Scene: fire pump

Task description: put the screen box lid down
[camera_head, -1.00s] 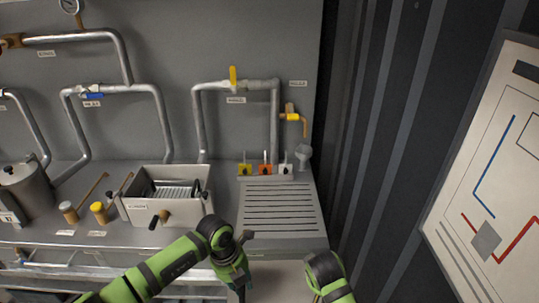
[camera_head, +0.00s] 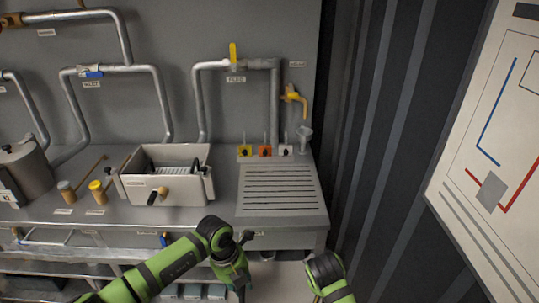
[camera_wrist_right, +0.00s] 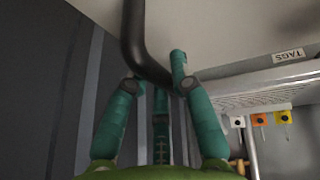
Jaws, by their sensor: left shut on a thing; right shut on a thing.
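The open, pale grey screen box (camera_head: 128,188) stands on the bench, with a grating and dark handles inside. No lid can be made out on it. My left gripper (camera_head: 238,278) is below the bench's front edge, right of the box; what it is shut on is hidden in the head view. My right arm (camera_head: 325,270) shows at the bottom of the head view. In the right wrist view, my right gripper (camera_wrist_right: 165,90) has its teal fingers closed around a bent black bar (camera_wrist_right: 136,45). The bar runs up past a pale panel.
A slotted drain board (camera_head: 280,200) lies right of the box, with yellow, orange and white valve blocks (camera_head: 265,150) behind it. A metal pot (camera_head: 25,175) stands far left. A dark ribbed wall (camera_head: 385,150) and a diagram board (camera_head: 490,170) bound the right side.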

